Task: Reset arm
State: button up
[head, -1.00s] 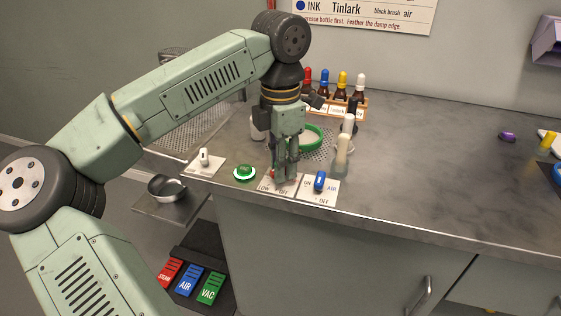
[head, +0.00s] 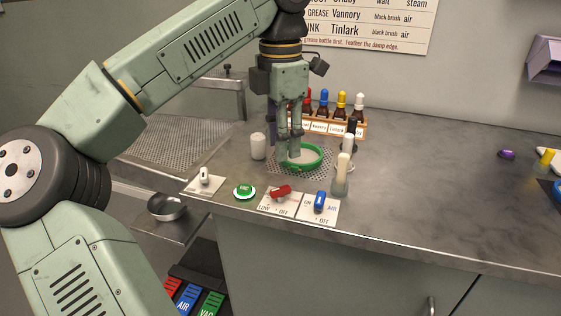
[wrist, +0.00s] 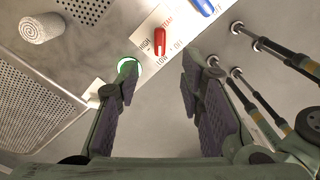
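The green button (head: 244,190) is to the left and glows in the wrist view, partly behind a finger.
A white switch (head: 204,176) sits at the left corner. A white roll (head: 258,146) stands behind. Brushes (head: 343,168) stand upright right of the gripper. A rack of dropper bottles (head: 348,127) is at the back.

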notch_tip(320, 180, up, 2)
jog(key=shift+r, duration=0.1)
jog(key=shift+d, duration=0.1)
